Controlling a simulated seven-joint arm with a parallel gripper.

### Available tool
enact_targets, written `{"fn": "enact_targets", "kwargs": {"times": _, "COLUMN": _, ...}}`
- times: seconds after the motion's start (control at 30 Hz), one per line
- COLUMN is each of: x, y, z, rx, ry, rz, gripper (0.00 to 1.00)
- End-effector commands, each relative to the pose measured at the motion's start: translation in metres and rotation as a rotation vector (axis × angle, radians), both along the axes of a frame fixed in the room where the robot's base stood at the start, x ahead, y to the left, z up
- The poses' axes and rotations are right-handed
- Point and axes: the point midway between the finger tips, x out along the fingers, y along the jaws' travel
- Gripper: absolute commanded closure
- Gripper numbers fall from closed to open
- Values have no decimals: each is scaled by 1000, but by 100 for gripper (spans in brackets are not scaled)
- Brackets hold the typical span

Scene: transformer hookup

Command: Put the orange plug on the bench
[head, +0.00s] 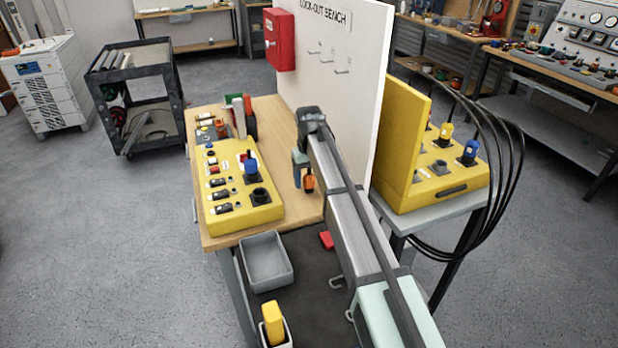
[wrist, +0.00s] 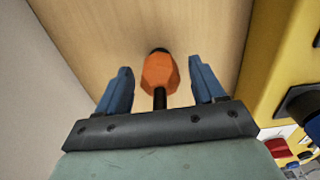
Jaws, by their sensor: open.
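The orange plug (head: 309,184) is at the wooden bench top (head: 285,115), right of the yellow panel. In the wrist view the orange plug (wrist: 160,74) lies between the two blue fingers, with a gap on each side. Its dark stem points toward my palm and a dark end shows beyond it. My gripper (head: 302,172) is open around the plug and not touching it; it also shows in the wrist view (wrist: 161,67). Bare wood shows behind the plug. I cannot tell exactly how the plug meets the wood.
A yellow panel (head: 270,212) with a blue plug (head: 251,168) and sockets stands on the bench's left. A white board (head: 345,70) rises behind my arm. A grey bin (head: 265,262) and a yellow plug (head: 272,322) in a holder are in front, lower down.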

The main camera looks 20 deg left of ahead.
Motion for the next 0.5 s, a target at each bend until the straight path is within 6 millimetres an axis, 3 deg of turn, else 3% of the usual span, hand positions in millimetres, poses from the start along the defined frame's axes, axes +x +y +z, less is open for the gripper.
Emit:
{"fn": "enact_targets", "kwargs": {"times": 0.23, "x": 1, "y": 1, "z": 16, "rx": 1, "ry": -1, "rz": 0, "gripper": 32}}
{"fn": "enact_targets", "kwargs": {"times": 0.5, "x": 1, "y": 1, "z": 66, "rx": 1, "ry": -1, "rz": 0, "gripper": 32}}
